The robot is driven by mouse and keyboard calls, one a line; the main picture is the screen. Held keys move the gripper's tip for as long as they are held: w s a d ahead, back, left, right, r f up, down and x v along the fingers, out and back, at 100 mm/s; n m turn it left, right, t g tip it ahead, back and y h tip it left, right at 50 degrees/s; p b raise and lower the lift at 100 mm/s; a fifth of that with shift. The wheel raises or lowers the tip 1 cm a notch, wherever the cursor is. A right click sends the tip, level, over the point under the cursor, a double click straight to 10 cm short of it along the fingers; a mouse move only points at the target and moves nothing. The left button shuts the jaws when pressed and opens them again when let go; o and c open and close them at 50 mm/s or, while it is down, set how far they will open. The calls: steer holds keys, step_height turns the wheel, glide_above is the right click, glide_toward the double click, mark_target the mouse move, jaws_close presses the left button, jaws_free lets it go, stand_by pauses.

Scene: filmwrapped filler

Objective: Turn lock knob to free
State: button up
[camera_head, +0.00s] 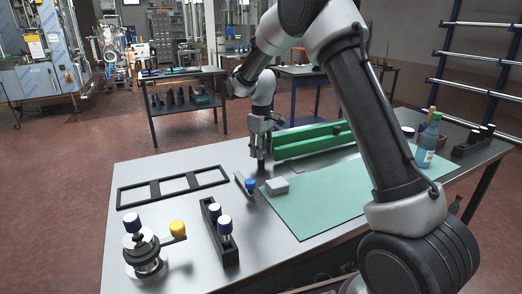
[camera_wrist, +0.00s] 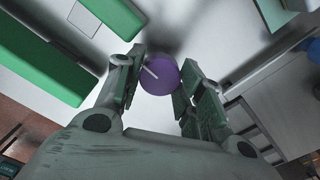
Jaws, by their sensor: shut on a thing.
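A round purple knob (camera_wrist: 160,76) with a white line across its top sits between my fingers in the wrist view. My gripper (camera_wrist: 158,88) is shut on it, one finger at each side; it also shows in the head view (camera_head: 260,154), pointing down over the table beside the left end of the green rail. The white line runs slantwise, from upper left to lower right. What the knob is mounted on is hidden beneath it. In the head view the knob cannot be made out behind my fingers.
The green rail (camera_head: 311,143) lies right of my gripper. A fixture with a yellow knob (camera_head: 177,229), a black holder (camera_head: 219,240) and a blue bottle (camera_head: 427,142) stand on the table (camera_head: 190,263).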

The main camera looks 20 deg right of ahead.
stand_by(0.3)
steer(key=o, duration=1)
step_height(320, 180, up, 12)
steer(key=shift+r, duration=0.1)
